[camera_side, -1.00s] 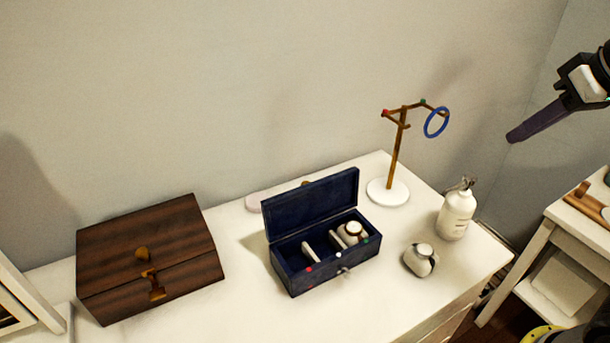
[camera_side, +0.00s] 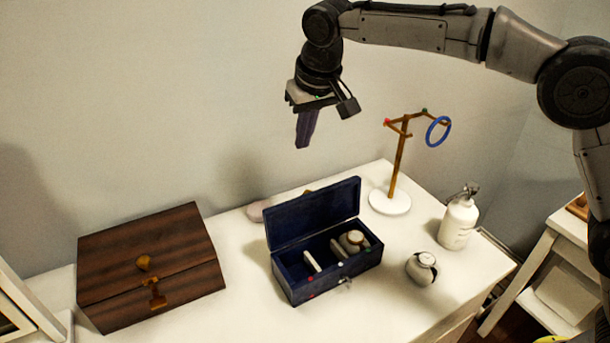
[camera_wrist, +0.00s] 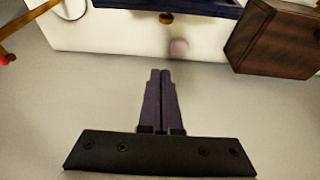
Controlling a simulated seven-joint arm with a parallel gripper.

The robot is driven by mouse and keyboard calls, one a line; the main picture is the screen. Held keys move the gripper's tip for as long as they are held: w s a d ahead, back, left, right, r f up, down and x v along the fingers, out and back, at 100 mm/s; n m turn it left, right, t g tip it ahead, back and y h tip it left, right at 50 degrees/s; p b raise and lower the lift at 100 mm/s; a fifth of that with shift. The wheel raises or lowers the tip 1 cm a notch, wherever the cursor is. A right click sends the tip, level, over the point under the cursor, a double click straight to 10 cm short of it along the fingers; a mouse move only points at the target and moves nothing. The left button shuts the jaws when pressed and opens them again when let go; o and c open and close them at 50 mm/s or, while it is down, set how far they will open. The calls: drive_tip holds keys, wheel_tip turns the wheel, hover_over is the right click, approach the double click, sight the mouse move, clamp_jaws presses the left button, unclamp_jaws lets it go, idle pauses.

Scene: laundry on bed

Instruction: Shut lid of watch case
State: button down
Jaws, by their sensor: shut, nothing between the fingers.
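The watch case (camera_side: 297,281) is a dark blue box on the white dresser, with its lid (camera_side: 313,213) standing open at the back. Inside it are white cushions and a watch (camera_side: 353,241) at the right. My gripper (camera_side: 303,146) hangs above and behind the open lid, apart from it, pointing down with its purple fingers together and empty. In the wrist view my closed fingers (camera_wrist: 160,75) point toward the dresser's back edge. Part of the blue case (camera_wrist: 185,5) shows at the top edge there; its inside is out of that view.
A brown wooden box (camera_side: 150,265) stands left of the case. A jewellery stand (camera_side: 398,165) with a blue ring, a white bottle (camera_side: 458,222) and a watch on a cushion (camera_side: 421,268) stand to the right. A small pinkish object (camera_side: 256,211) lies behind the case, near the wall.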

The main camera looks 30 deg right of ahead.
sight(311, 208)
wheel_tip(311, 208, down, 10)
drive_tip(key=s, duration=0.1)
drive_tip(key=shift+a+r, duration=0.2)
drive_tip(key=shift+r, duration=0.05)
idle(0.4)
drive_tip(key=shift+s, duration=0.1)
drive_tip(key=shift+s+r, duration=0.15)
drive_tip(key=shift+s, duration=0.05)
idle(0.3)
